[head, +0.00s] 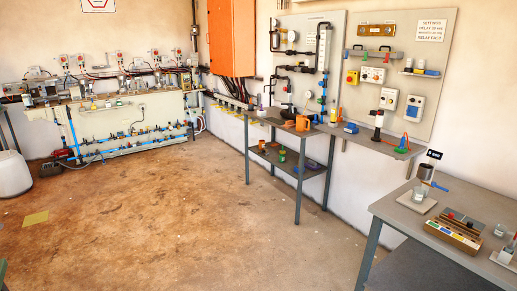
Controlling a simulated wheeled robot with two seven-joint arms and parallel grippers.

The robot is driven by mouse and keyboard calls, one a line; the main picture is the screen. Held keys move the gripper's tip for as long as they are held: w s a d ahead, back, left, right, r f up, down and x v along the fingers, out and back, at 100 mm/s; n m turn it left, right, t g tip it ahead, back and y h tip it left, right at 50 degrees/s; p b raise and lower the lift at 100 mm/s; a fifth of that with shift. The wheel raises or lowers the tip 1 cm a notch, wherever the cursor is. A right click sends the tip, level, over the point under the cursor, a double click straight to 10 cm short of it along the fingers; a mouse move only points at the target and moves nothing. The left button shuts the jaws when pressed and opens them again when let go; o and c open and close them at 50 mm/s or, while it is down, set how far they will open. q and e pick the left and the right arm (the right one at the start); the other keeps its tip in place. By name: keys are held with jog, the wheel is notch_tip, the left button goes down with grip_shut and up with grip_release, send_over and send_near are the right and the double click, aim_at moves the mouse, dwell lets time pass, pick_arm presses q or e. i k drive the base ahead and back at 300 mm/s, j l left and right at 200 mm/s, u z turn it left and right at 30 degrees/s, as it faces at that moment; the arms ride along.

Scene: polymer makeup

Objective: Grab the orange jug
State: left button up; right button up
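An orange jug (303,123) stands upright on the top of a grey two-tier table (275,121) against the right wall, in the middle distance of the head view. A dark round item (288,114) sits just to its left, and a blue item (314,118) is just to its right. The jug is small in the picture, and details of its handle are hard to make out. Neither of my grippers shows in the head view.
A grey workbench (385,207) with a box of small items (453,236) stands at the near right. A wall shelf (375,140) is right of the jug's table. The brown floor (170,220) is largely clear. An orange cabinet (231,38) hangs on the wall.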

aim_at(302, 121)
jog(key=i, duration=2.7)
jog(key=i+z, duration=0.1)
jog(key=i, duration=0.5)
jog(key=i+j+z, duration=0.1)
jog(key=i, duration=0.5)
jog(key=i+j+z, duration=0.15)
jog(key=i, duration=0.4)
